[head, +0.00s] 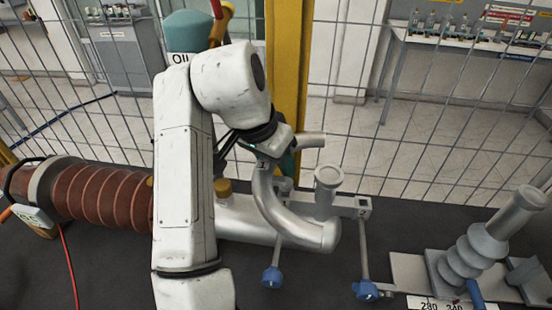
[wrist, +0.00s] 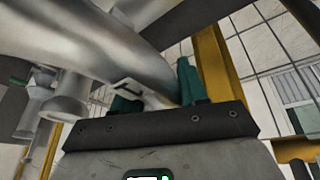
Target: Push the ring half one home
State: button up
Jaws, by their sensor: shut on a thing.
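A smooth grey curved tube, which looks like ring half one (head: 272,205), arcs down in the head view from below my wrist to the metal fitting at the end of the horizontal pipe (head: 245,222). My gripper (head: 287,160) is at its upper part, with the teal fingers largely hidden by my wrist. In the wrist view the teal fingers of my gripper (wrist: 156,94) are on either side of a part below the large grey curve (wrist: 110,45). They are shut on the ring half. Whether its ends are fully seated cannot be told.
A short upright flanged post (head: 327,190) and a block marked 2 (head: 361,208) stand just right. Blue knobs (head: 366,290) hang on rods below. A ribbed brown bushing (head: 105,195) lies left, a grey ribbed insulator (head: 480,250) right. Mesh fence (head: 420,120) closes the back.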

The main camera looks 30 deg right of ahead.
jog(key=shift+f+b, duration=0.45)
jog(key=shift+f, duration=0.4)
jog(key=o, duration=1.3)
jog(key=v, duration=1)
jog(key=shift+a+r, duration=0.1)
jog(key=shift+r, duration=0.25)
